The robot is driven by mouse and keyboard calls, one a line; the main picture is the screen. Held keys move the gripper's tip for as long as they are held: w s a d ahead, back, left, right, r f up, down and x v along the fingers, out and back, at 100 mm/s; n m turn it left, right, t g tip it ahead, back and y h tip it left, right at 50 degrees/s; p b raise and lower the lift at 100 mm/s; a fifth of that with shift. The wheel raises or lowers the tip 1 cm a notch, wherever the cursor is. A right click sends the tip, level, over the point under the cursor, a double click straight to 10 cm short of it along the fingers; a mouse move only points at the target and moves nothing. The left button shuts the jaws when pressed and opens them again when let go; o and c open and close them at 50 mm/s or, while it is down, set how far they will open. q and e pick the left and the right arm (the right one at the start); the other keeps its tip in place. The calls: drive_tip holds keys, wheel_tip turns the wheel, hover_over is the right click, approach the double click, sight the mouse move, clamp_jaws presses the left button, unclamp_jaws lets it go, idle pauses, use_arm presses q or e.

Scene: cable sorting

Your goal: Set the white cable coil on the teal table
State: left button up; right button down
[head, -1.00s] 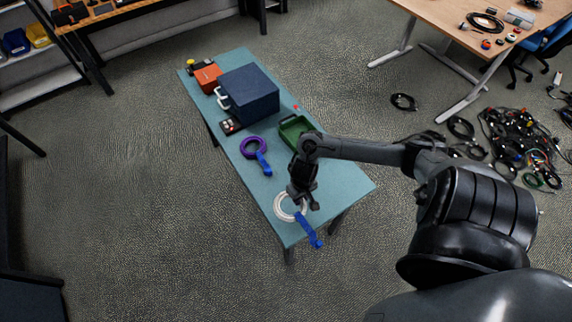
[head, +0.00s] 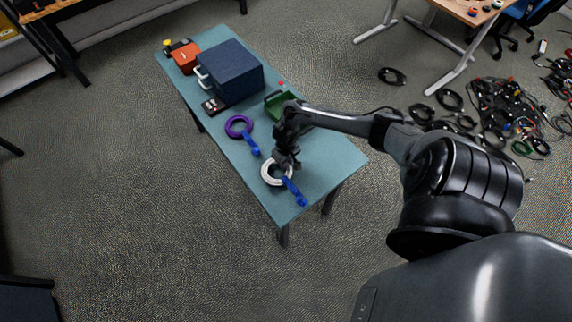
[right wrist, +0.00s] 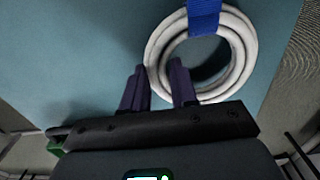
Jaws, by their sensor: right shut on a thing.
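The white cable coil (head: 265,177) with its blue strap (head: 294,192) is over the near end of the teal table (head: 325,165). My right gripper (head: 284,166) is shut on the coil's rim. In the right wrist view, one finger of the gripper (right wrist: 160,88) is outside the white coil (right wrist: 243,45) and the other inside its ring. The blue strap crosses the ring at the top of that view. I cannot tell whether the coil touches the tabletop or hangs just above it. My left gripper is not in view.
A purple coil (head: 230,128) with a blue strap lies farther back on the table. Behind it are a dark blue box (head: 236,75), a green tray (head: 273,104), a small black device (head: 214,106) and an orange box (head: 186,59). Free tabletop lies between the two coils.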

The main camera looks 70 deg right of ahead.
drive_tip(key=shift+f, duration=0.55)
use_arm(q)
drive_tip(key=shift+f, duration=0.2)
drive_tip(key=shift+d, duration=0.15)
use_arm(e)
drive_tip(key=c, duration=0.9)
unclamp_jaws()
drive_tip(key=shift+f, duration=0.1)
